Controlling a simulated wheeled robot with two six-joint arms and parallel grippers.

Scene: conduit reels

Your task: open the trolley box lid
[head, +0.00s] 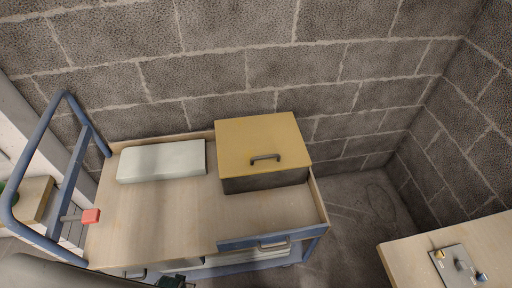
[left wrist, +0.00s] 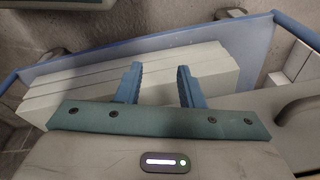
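The trolley box (head: 265,183) stands at the right end of the trolley top (head: 165,215). Its flat yellow lid (head: 255,137) lies shut over the dark body, with a dark arched handle (head: 265,158) near its front edge. In the left wrist view, the two blue fingers of my left gripper (left wrist: 157,84) are apart with nothing gripped between them. They point at a stack of pale grey slabs (left wrist: 80,85) on a blue shelf. In the head view, a dark green part of my left gripper (head: 172,281) shows at the bottom edge, below the trolley top and well away from the lid. My right gripper is not seen.
A pale slab (head: 162,161) lies left of the box. A wooden table (head: 410,262) stands at lower right; a block wall is behind.

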